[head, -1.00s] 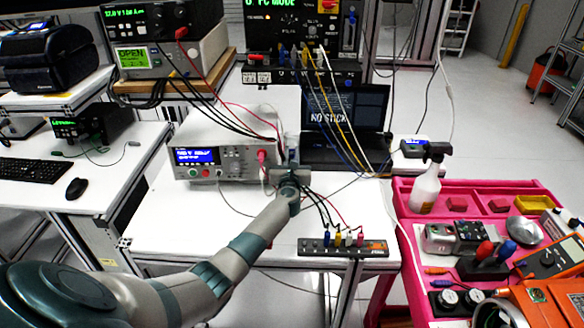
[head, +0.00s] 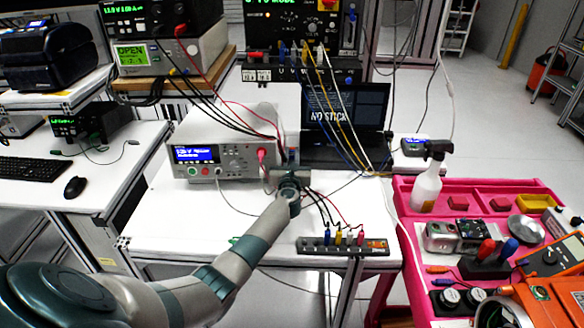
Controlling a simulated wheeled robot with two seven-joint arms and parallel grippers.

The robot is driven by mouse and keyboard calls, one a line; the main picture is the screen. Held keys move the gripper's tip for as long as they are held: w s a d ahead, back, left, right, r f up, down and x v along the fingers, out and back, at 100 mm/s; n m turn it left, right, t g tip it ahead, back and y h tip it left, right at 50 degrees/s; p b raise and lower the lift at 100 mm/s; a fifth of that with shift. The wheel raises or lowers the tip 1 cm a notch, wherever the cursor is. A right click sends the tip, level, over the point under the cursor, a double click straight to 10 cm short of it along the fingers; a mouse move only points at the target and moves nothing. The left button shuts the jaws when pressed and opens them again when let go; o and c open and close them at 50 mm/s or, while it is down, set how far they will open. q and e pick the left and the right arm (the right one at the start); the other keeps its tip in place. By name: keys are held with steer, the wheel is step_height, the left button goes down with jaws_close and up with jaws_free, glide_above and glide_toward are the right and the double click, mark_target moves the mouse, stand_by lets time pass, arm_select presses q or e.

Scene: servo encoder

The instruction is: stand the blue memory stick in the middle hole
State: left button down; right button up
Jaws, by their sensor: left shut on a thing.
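My left gripper (head: 287,174) is over the white bench, just right of the front of the white bench instrument. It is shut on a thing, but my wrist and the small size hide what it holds. I cannot make out the blue memory stick for sure. A dark strip (head: 313,246) lies along the bench's front edge. I cannot tell which hole is the middle one. My right gripper is not in view.
The white instrument (head: 205,172) stands left of the gripper. Black and red leads cross the bench. The bench's left front (head: 185,230) is clear. A pink cart (head: 410,225) with tools and a spray bottle (head: 427,182) stands right.

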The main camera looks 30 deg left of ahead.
arm_select(q)
steer(key=shift+f+b, duration=0.45)
steer(key=shift+f, duration=0.1)
steer(key=c, duration=1.6)
jaws_free()
steer(key=shift+s, duration=0.15)
steer(key=v, duration=1.7)
steer(key=shift+s, duration=0.1)
